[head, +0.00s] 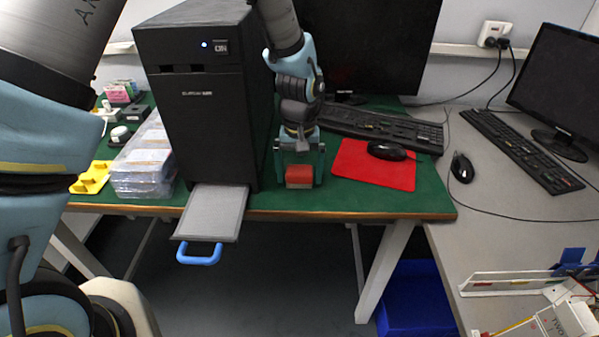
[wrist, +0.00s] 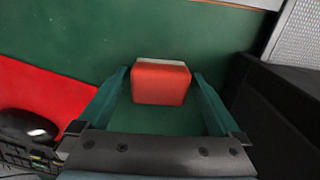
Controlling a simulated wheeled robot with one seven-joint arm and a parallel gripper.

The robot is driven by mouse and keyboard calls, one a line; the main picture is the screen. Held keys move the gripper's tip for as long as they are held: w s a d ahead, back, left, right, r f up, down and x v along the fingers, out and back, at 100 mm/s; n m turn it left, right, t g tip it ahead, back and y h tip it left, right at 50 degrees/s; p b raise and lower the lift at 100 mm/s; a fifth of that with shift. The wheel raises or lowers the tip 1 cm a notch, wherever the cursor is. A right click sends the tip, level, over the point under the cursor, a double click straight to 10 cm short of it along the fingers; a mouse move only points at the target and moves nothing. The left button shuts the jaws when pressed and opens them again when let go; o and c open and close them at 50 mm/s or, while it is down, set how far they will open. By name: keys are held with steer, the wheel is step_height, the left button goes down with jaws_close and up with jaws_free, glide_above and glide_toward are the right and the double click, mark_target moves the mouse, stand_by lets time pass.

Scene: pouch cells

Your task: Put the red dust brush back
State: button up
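The red dust brush (head: 299,177) is on the green table near its front edge, between the black machine and the red mouse mat. In the wrist view the brush (wrist: 160,84) shows as a red block with a pale strip along its far side. My gripper (head: 300,183) points down over it. In the wrist view my gripper (wrist: 161,78) has one finger on each side of the brush, with a narrow gap at both sides. It is open and not closed on the brush.
The black machine (head: 205,120) stands close to the left of my gripper, its grey tray (head: 214,213) jutting past the table edge. The red mat (head: 374,165) with a black mouse (head: 387,150) lies right. A keyboard (head: 380,128) lies behind. Clear pouch boxes (head: 146,165) stand far left.

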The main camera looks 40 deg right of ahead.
mark_target(299, 171)
steer(key=shift+r, duration=0.1)
step_height(299, 171, up, 12)
steer(key=b, duration=0.2)
stand_by(0.3)
steer(key=shift+a, duration=0.1)
stand_by(0.4)
